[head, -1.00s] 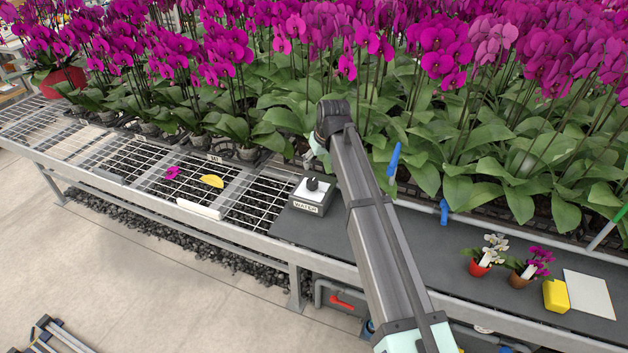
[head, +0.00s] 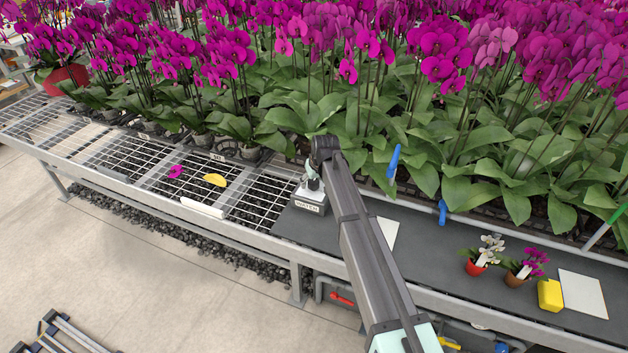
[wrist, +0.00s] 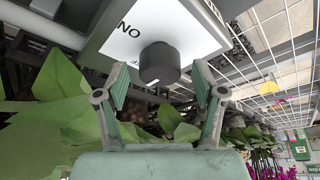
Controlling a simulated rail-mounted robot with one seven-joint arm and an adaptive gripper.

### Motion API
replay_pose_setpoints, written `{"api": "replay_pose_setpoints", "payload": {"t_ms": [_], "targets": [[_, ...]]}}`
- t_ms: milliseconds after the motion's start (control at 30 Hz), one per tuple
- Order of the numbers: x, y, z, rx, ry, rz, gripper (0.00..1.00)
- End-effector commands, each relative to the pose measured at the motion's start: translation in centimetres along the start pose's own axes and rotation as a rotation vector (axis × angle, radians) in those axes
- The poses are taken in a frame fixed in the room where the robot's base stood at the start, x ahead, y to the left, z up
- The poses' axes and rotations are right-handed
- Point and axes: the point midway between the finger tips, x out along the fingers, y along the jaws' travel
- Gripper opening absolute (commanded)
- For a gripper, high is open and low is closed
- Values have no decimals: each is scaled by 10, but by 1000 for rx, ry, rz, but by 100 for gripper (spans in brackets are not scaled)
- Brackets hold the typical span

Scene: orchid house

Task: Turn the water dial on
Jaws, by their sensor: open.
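The water dial is a dark round knob (wrist: 160,63) on a white plate (wrist: 205,28) of a grey box, with "ON" lettering beside it in the wrist view. In the head view the box, labelled WATER (head: 308,206), stands at the left end of the dark bench top, and the knob is hidden behind my gripper (head: 312,183). In the wrist view my gripper (wrist: 160,95) is open, with one finger on each side of the knob's near edge. The fingertips look close to the knob; I cannot tell whether they touch it.
Dense orchids (head: 480,150) with broad leaves stand just behind the box. A wire mesh bench (head: 130,155) with a yellow piece (head: 215,180) lies left. Small potted orchids (head: 478,262), a yellow block (head: 549,295) and white sheets (head: 583,293) are on the right.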

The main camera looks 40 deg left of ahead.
Motion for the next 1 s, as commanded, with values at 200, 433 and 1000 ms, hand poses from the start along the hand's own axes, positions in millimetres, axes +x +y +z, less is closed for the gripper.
{"api": "replay_pose_setpoints", "payload": {"t_ms": [200, 433, 1000], "targets": [[0, 0, 0, 0, 0, 0, 51], [0, 0, 0, 0, 0, 0, 9], [2, -2, 0, 168, 0, 71, 9]]}}
